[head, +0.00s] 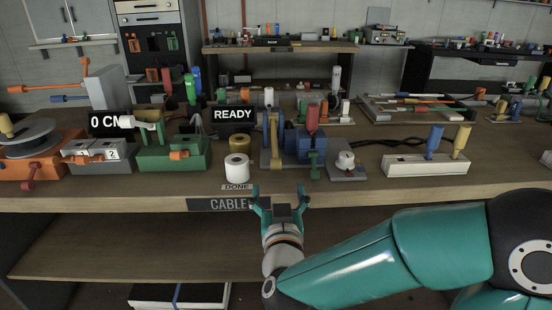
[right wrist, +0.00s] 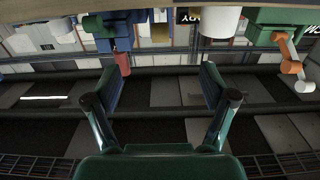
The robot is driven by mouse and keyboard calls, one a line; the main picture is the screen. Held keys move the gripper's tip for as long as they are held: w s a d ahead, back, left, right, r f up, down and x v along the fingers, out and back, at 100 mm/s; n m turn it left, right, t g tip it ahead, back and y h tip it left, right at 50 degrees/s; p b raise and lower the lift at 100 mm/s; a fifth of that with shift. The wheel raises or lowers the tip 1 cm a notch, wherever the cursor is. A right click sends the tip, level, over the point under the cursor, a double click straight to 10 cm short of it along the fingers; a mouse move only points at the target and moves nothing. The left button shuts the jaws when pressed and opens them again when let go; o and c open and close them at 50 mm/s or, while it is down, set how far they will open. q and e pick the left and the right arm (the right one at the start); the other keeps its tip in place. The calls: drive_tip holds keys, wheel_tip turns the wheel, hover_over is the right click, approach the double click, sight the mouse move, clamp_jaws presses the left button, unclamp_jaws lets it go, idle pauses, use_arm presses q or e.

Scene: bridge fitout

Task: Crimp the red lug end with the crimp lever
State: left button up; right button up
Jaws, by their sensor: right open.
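The crimping tool is most likely the blue machine (head: 303,143) on the bench, with an upright red-handled lever (head: 312,117). In the right wrist view the scene is upside down; the blue machine (right wrist: 112,28) and the red handle (right wrist: 123,63) are near the left finger. My right gripper (head: 280,190) is open and empty at the bench's front edge, in front of the blue machine and apart from it. Its spread fingers also show in the right wrist view (right wrist: 158,76). I cannot make out the red lug end. My left gripper is out of view.
A white roll (head: 237,168) stands left of the blue machine, by a DONE label (head: 237,187). A grey block with a white knob (head: 346,160) and a white box with blue and yellow handles (head: 425,163) stand right. A READY sign (head: 233,114) is behind.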

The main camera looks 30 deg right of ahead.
sight(276, 167)
drive_tip(key=x, duration=1.1)
drive_tip(key=shift+w+d+f, duration=0.1)
drive_tip(key=shift+w+f, duration=0.1)
drive_tip(key=shift+w, duration=0.2)
drive_tip(key=shift+r, duration=0.1)
clamp_jaws()
